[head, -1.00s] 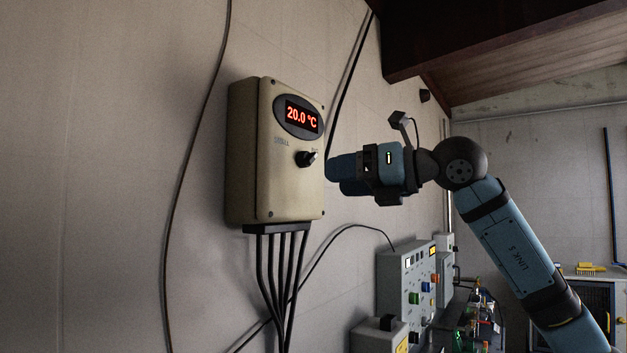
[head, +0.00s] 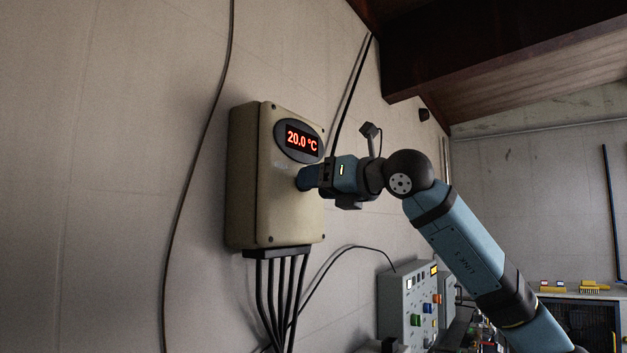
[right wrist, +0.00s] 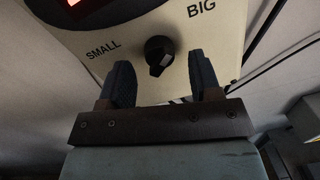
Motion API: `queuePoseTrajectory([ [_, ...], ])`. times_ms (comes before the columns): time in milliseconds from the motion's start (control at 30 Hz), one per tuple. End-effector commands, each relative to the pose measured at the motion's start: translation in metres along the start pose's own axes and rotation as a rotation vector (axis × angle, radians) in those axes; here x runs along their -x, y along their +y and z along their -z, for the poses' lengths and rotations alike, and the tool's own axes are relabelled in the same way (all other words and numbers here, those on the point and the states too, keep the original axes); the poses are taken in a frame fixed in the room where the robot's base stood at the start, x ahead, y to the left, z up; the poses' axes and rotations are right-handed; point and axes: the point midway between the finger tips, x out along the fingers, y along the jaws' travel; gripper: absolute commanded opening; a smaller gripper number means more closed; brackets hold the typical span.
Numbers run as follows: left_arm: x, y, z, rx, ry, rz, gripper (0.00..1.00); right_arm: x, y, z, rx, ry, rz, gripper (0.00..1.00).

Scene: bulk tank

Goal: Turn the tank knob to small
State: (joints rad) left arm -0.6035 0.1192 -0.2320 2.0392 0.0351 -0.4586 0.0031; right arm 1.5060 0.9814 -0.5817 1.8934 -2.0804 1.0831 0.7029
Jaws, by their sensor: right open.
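The beige control box (head: 262,215) hangs on the wall, with a red display (head: 302,139) reading 20.0 °C. Its black knob (right wrist: 159,55) shows in the right wrist view, between the printed labels SMALL (right wrist: 103,50) on the left and BIG (right wrist: 201,9) on the right. My right gripper (head: 301,178) is at the front of the box and hides the knob in the head view. In the right wrist view my right gripper (right wrist: 164,84) is open, with one finger on each side of the knob's lower end and a gap to both. My left gripper is not in view.
Several black cables (head: 277,300) run down from the box. A grey panel with coloured buttons (head: 405,300) stands below and to the right. A dark wooden beam (head: 455,72) crosses the upper right. The wall left of the box is bare except for one cable.

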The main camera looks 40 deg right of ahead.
Motion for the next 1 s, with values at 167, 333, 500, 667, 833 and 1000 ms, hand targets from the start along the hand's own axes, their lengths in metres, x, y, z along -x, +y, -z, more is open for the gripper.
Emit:
queuePoseTrajectory([
  [167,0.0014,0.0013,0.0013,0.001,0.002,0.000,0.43,-0.0121,0.0003,-0.0003,0.000,0.000,-0.001,0.58],
  [333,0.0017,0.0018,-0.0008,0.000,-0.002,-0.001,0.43,-0.0139,0.0001,0.0003,0.001,-0.001,0.000,0.58],
  [500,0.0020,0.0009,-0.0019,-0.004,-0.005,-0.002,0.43,-0.0137,0.0000,0.0004,0.001,0.000,0.000,0.46],
  [667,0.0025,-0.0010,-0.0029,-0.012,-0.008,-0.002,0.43,-0.0136,0.0000,0.0004,0.000,0.000,0.000,0.10],
  [833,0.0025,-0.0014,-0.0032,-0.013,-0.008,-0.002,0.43,-0.0136,-0.0001,0.0006,0.004,0.000,0.000,0.09],
  [1000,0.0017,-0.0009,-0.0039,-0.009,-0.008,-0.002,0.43,-0.0138,-0.0003,0.0012,0.035,-0.001,0.000,0.09],
])
